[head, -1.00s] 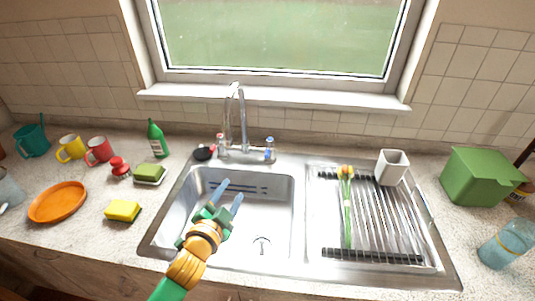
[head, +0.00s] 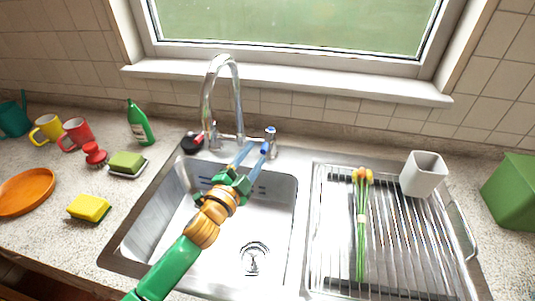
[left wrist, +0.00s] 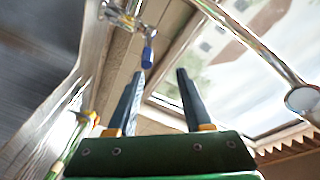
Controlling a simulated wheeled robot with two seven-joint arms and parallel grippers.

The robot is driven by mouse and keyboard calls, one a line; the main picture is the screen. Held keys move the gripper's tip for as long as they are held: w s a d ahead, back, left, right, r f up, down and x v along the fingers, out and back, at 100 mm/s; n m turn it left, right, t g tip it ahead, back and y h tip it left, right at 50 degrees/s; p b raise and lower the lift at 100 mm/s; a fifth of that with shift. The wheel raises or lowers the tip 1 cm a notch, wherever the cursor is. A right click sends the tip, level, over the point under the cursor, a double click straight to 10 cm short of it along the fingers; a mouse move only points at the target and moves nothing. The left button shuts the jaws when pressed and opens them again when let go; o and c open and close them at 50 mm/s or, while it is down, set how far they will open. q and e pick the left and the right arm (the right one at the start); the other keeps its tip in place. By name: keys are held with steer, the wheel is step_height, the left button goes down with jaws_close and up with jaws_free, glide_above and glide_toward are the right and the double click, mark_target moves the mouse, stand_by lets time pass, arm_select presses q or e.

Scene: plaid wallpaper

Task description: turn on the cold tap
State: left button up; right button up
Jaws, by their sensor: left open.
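The cold tap (head: 270,134) is the chrome post with a blue-tipped handle to the right of the tall curved spout (head: 238,95). My left gripper (head: 256,148) is open and empty above the back of the sink, with its fingertips just in front of the cold tap. In the left wrist view the blue handle (left wrist: 148,52) shows just beyond the open fingertips (left wrist: 160,73), nearer the left finger. Whether they touch is unclear. The hot tap (head: 199,138) with a red handle stands left of the spout. My right gripper is not in view.
The sink basin (head: 222,255) is below my left arm. Right of it, a drying rack (head: 400,240) holds flowers (head: 361,215) and a white cup (head: 423,175). A green bottle (head: 140,125) and sponges stand left. The window sill (head: 300,83) runs behind the spout.

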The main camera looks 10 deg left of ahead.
mark_target(265, 144)
arm_select(q)
steer(key=w, duration=0.2)
steer(key=w+d+f, duration=0.1)
steer(key=w, duration=0.1)
steer(key=w+f, duration=0.1)
steer(key=w, duration=0.2)
steer(key=shift+w+d+f+b, duration=0.15)
steer(key=shift+d+b, duration=0.1)
steer(key=shift+b, duration=0.15)
steer(key=shift+c, duration=0.3)
jaws_close()
stand_by(0.9)
